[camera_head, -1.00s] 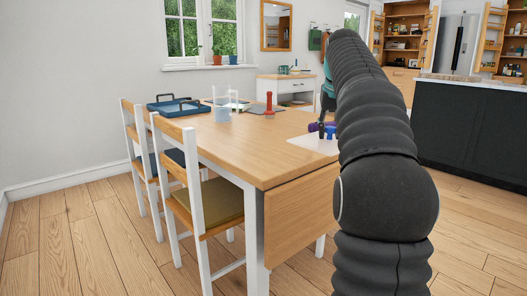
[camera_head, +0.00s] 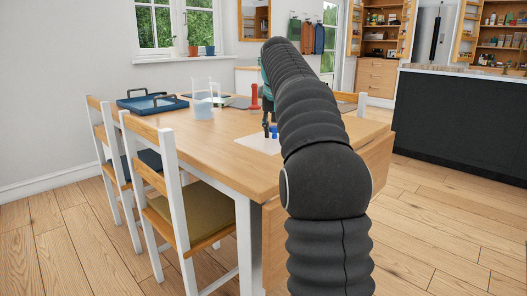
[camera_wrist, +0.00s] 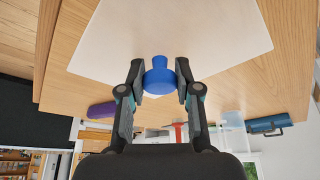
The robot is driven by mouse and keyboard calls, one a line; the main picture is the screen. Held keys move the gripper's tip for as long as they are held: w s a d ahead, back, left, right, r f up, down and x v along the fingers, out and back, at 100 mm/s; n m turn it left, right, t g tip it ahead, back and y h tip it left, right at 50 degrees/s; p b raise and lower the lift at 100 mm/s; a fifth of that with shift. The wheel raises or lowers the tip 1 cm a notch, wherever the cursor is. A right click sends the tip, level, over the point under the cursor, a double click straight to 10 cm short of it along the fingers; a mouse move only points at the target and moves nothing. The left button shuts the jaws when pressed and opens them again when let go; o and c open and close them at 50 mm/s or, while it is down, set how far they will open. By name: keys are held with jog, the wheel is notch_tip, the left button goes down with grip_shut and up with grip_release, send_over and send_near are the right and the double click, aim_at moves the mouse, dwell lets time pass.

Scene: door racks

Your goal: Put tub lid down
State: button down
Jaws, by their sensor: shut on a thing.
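In the wrist view my gripper (camera_wrist: 160,72) is shut on a small blue rounded piece with a narrower knob, which I take to be the tub lid (camera_wrist: 160,80). A pale flat sheet (camera_wrist: 180,32) on the table lies beyond it. In the head view part of my gripper (camera_head: 268,122) shows beside the sheet (camera_head: 256,145), with the blue lid (camera_head: 275,132) next to it, partly behind my arm. I cannot tell whether the lid touches the sheet. No tub is clearly identifiable.
The wooden table (camera_head: 225,145) also holds a clear pitcher (camera_head: 203,107), a blue tray (camera_head: 152,103) and a red upright item (camera_head: 254,96). A purple item (camera_wrist: 101,110) shows in the wrist view. Chairs (camera_head: 165,190) stand along the left side. Floor is clear at right.

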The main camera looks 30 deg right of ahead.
aim_at(264, 160)
jog(key=shift+w+a+f, duration=0.95)
jog(key=shift+w+a, duration=0.15)
jog(key=shift+f+b, duration=0.95)
jog(key=shift+f, duration=1.05)
jog(key=shift+f, duration=0.1)
jog(key=c, duration=0.8)
grip_release()
jog(key=p+v, duration=0.3)
jog(key=v, duration=0.7)
jog(key=shift+r, duration=0.45)
jog(key=shift+s+a+r, duration=0.15)
jog(key=shift+s+r, duration=0.1)
jog(key=shift+r, duration=0.35)
